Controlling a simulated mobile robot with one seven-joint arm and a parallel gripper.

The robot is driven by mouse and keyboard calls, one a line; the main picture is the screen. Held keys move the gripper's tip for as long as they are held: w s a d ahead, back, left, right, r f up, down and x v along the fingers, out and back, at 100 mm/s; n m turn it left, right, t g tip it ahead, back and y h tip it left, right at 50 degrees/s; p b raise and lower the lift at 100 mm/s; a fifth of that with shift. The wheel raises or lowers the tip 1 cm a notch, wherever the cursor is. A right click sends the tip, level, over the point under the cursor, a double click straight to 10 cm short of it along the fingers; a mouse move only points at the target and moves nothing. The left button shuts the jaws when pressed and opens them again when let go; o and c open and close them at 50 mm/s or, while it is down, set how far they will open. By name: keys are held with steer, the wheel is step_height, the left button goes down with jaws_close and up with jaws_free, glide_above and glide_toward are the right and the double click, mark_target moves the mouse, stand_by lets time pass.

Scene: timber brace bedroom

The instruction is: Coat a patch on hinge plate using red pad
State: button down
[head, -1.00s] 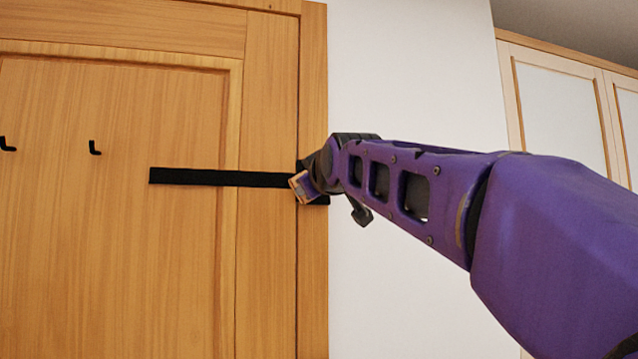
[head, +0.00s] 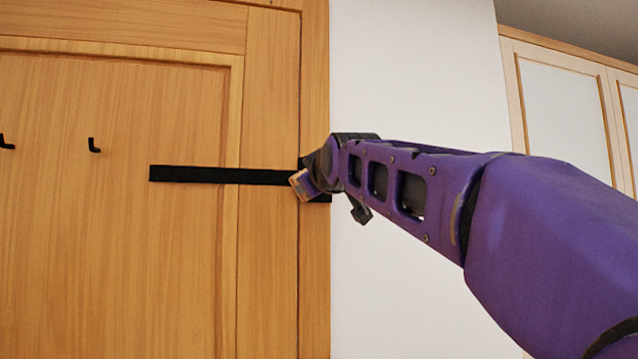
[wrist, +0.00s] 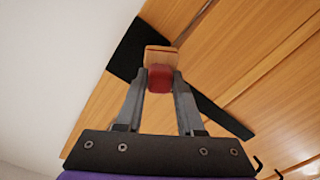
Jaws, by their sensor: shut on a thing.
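A black hinge plate (wrist: 128,48) sits on the wooden door frame. Its long strap (head: 215,175) runs left across the door and also shows in the wrist view (wrist: 218,115). My gripper (wrist: 160,82) is shut on the red pad (wrist: 160,78), which has a light wooden block (wrist: 160,57) at its far end. The block lies in front of the junction of plate and strap. In the head view, my gripper (head: 304,184) is at the plate and hides most of it; the red part is not clear there. I cannot tell whether the pad touches the plate.
The wooden door (head: 110,260) fills the left, with two small black hooks (head: 93,145) on it. A bare white wall (head: 400,70) lies right of the frame. A pale cupboard (head: 560,90) stands at the upper right.

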steer(key=shift+w+a, duration=0.2)
steer(key=shift+w, duration=0.45)
steer(key=w+d+b, duration=0.2)
steer(key=d, duration=0.4)
steer(key=shift+d, duration=0.4)
steer(key=shift+s+a+r+p, duration=0.3)
steer(key=shift+s+a+p, duration=0.05)
steer(key=shift+a, duration=0.8)
steer(key=shift+s+a+r+p, duration=0.3)
steer(key=shift+s+a+p, duration=0.1)
steer(key=shift+a, duration=0.7)
steer(key=shift+s+a+r+p, duration=0.3)
steer(key=shift+a+p, duration=0.05)
steer(key=shift+a, duration=0.8)
steer(key=shift+r, duration=0.95)
steer(key=w+d, duration=0.2)
steer(key=d, duration=0.4)
steer(key=shift+d+b, duration=0.4)
steer(key=shift+b, duration=0.05)
steer(key=shift+f, duration=0.1)
